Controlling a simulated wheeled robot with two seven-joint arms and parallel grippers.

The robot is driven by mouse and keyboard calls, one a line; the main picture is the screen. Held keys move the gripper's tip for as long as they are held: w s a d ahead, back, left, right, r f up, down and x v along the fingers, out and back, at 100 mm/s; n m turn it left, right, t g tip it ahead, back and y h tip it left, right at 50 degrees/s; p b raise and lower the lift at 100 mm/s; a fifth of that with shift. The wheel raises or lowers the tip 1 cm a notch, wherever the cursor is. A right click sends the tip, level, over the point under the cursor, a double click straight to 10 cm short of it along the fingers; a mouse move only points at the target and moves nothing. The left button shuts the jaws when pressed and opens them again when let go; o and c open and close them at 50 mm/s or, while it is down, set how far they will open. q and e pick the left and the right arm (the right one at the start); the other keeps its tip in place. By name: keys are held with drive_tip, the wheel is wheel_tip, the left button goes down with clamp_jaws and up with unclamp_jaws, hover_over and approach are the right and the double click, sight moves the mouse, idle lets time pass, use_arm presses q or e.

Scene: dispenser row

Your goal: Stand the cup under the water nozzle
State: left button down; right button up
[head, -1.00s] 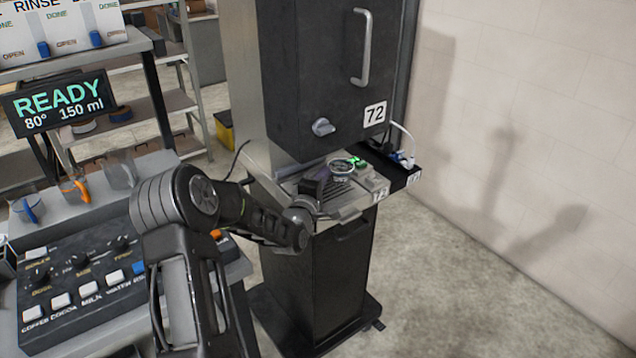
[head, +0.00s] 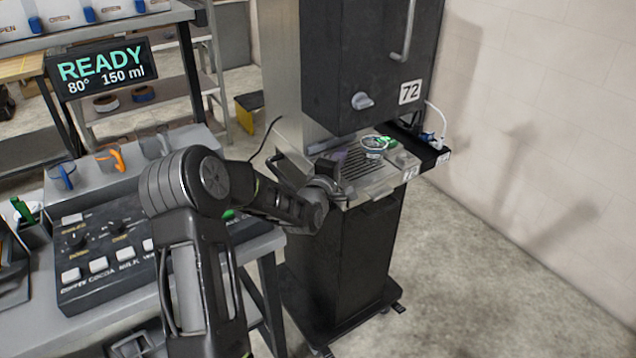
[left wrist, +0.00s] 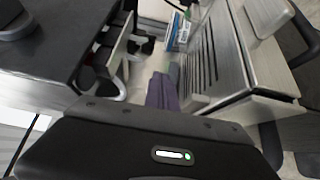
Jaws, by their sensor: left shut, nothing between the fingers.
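A small clear round vessel with a pale rim, apparently a cup (head: 373,145), stands on the metal drip tray (head: 362,180) of the dark cabinet marked 72 (head: 370,60). Something green shows by its rim. My left gripper (head: 338,162) is shut and empty, at the tray's near left edge. I cannot make out a water nozzle. My right gripper is not in view.
The button panel (head: 110,250) on the left has coffee, cocoa and milk keys. A READY screen (head: 103,68) reads 80° and 150 ml. A dark shelf with a white cable (head: 432,148) adjoins the tray on the right. Floor at right is clear.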

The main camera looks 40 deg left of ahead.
use_arm(q)
drive_tip(key=b+v, duration=0.2)
drive_tip(key=v, duration=0.6)
drive_tip(key=shift+s+d, duration=0.25)
drive_tip(key=shift+s, duration=0.05)
drive_tip(key=s+d+f+m+g+h, duration=0.2)
drive_tip(key=s+d+f+m+g, duration=0.25)
drive_tip(key=f, duration=0.75)
drive_tip(key=s+d+f+m+g+h, duration=0.25)
drive_tip(key=d+f+m, duration=0.45)
drive_tip(key=f, duration=0.4)
drive_tip(key=s+d+f+m+g+h, duration=0.1)
drive_tip(key=s+d+f+m+g, duration=0.1)
drive_tip(key=s+d+f, duration=0.3)
drive_tip(key=s+d+f+m+g+h, duration=0.2)
drive_tip(key=s+d+f+m+g, duration=0.1)
drive_tip(key=s+d, duration=0.7)
drive_tip(key=s+d+f+m+g+h, duration=0.2)
drive_tip(key=s+d+f, duration=0.5)
drive_tip(key=d, duration=0.5)
drive_tip(key=m+g, duration=0.1)
drive_tip(key=g, duration=0.1)
drive_tip(key=shift+s+d+f+g, duration=0.2)
drive_tip(key=shift+s+g, duration=0.05)
drive_tip(key=shift+g, duration=0.05)
